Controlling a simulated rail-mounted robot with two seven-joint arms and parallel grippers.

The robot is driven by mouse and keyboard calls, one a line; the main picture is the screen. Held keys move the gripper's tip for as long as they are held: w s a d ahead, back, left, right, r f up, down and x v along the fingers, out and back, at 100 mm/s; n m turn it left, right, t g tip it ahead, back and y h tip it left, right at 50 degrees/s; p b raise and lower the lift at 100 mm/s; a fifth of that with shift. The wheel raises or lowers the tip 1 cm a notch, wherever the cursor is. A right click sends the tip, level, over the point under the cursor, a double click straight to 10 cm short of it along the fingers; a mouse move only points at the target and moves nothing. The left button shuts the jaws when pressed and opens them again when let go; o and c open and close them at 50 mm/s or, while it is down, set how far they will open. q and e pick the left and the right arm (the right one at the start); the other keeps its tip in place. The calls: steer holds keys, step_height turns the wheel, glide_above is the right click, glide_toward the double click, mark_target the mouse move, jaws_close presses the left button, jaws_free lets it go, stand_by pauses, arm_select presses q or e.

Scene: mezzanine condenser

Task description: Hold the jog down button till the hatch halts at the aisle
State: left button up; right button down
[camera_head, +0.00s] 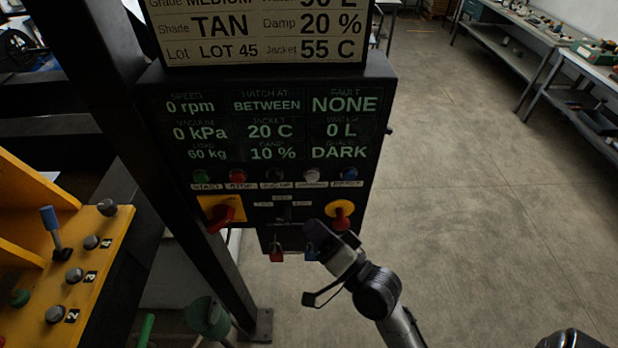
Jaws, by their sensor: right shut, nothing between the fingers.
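The control panel (383,105) hangs from a dark post, and its display (267,127) reads hatch at BETWEEN, fault NONE, speed 0 rpm. Below the display is a row of buttons: green, red, a dark button (274,175) whose label looks like jog up, a white button (311,175) and a blue one. The white button's label is too small to read surely; by its place it looks like jog down. My right gripper (326,234) is shut and empty, below the button row, in front of the panel's lower edge. It appears apart from the buttons. The hatch cannot be made out. My left gripper is not in view.
A red-handled yellow switch (222,213) and a red knob on yellow (341,213) sit low on the panel. Red (276,252) and blue padlocks hang beneath. A yellow lever console (75,255) stands at left. Workbenches (545,45) line the right; the floor between is clear.

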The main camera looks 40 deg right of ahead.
mark_target(312, 176)
stand_by(0.4)
steer(key=w+d+b, duration=0.1)
steer(key=w+d, duration=0.4)
steer(key=w, duration=0.1)
steer(key=shift+w+d, duration=0.3)
steer(key=shift+w, duration=0.05)
steer(key=shift+w+d, duration=0.1)
steer(key=shift+w, duration=0.05)
stand_by(2.2)
steer(key=shift+w+d, duration=0.2)
steer(key=shift+w+d, duration=0.25)
steer(key=shift+w, duration=0.05)
stand_by(3.8)
